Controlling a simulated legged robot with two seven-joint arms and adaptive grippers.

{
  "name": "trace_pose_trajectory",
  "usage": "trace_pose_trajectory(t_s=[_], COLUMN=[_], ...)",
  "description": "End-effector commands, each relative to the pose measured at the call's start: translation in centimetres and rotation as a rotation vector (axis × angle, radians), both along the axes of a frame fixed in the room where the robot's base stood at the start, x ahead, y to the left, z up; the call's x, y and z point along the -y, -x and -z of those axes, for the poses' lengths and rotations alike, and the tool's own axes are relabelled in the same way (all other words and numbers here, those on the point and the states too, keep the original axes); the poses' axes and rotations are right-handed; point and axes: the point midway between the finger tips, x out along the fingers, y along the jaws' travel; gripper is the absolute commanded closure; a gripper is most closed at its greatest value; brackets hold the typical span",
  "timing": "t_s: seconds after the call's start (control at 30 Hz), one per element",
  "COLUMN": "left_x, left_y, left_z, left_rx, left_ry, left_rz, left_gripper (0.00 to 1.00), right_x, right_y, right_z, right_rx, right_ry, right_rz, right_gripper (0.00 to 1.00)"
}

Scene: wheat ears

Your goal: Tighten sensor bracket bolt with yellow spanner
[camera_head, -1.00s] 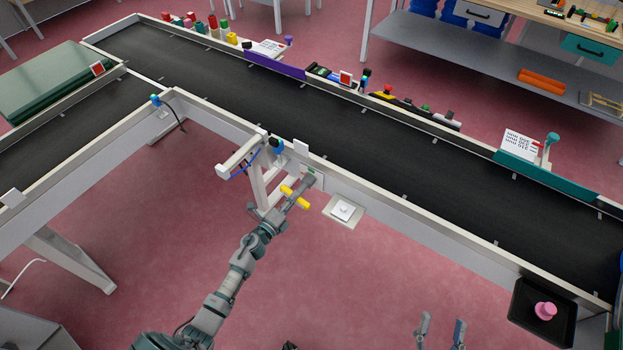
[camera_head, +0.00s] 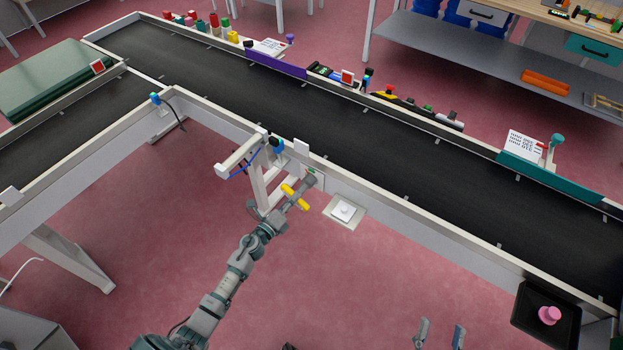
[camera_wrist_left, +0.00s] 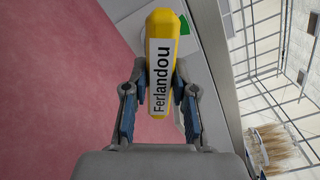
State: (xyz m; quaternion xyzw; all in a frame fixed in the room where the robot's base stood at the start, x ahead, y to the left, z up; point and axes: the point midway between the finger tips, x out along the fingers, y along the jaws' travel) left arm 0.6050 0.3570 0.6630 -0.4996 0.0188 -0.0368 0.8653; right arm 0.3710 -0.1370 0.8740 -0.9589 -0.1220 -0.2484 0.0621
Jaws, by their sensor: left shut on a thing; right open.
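My left gripper (camera_head: 288,200) is shut on the yellow spanner (camera_head: 301,204), next to the inner side of the conveyor frame. In the left wrist view, the yellow handle (camera_wrist_left: 161,28) with a white "Ferlandou" label stands between the two fingers (camera_wrist_left: 160,85). The spanner's working end cannot be made out clearly. A white bracket arm (camera_head: 240,157) with a blue-and-black sensor (camera_head: 276,147) is fixed on the frame, up and left of the spanner. I cannot make out the bolt. My right gripper (camera_head: 441,334) is open and empty at the bottom edge.
A black conveyor belt (camera_head: 400,165) with pale rails runs behind the gripper. A white switch plate (camera_head: 344,211) is on the frame to the right. A black tray (camera_head: 530,325) with a pink knob (camera_head: 549,315) is at lower right. Open pink floor lies in front.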

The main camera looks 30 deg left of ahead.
Motion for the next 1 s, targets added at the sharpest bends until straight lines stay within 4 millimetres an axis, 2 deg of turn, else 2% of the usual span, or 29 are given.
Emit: trace_pose_trajectory(t_s=[0.43, 1.0], left_x=[0.0, -0.2], left_y=[0.2, 2.7], left_z=[-0.1, -0.1], left_rx=[0.006, 0.006], left_ry=[-0.068, -0.067], left_rz=[0.000, 0.000], left_gripper=[1.00, 1.00], right_x=[0.0, 0.0], right_y=[0.0, 0.0], right_z=[0.3, 0.1], right_rx=[-0.003, -0.001], right_ry=[-0.001, 0.000], right_rz=[0.000, 0.000], right_gripper=[0.40, 0.40])
